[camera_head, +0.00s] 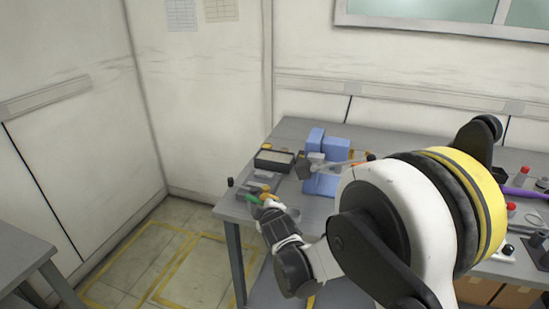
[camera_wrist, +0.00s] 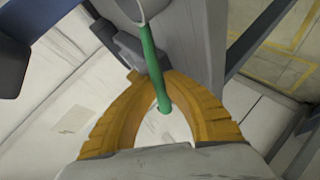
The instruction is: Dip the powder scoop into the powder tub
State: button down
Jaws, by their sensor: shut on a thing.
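My gripper (camera_head: 267,193) is over the left front corner of the grey workbench (camera_head: 290,133) in the head view. Its orange fingers (camera_wrist: 158,80) are shut on the green handle of the powder scoop (camera_wrist: 152,58) in the wrist view. The scoop's pale round end (camera_wrist: 143,9) is cut off by the top edge of that view. The green handle (camera_head: 252,199) also shows in the head view, beside the fingers. A dark rectangular tub with a pale inside (camera_head: 275,160) sits on the bench behind my gripper; I cannot tell for sure if it is the powder tub.
A blue stand (camera_head: 322,178) with a grey arm is right of the dark tub. A small dark knob (camera_head: 231,182) stands at the bench's left edge. Red-topped items (camera_head: 525,170) and a purple item (camera_head: 520,192) are at the right. Another grey table (camera_head: 20,256) is at lower left.

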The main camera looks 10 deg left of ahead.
jog(key=shift+r+p, duration=2.45)
jog(key=shift+r, duration=1.55)
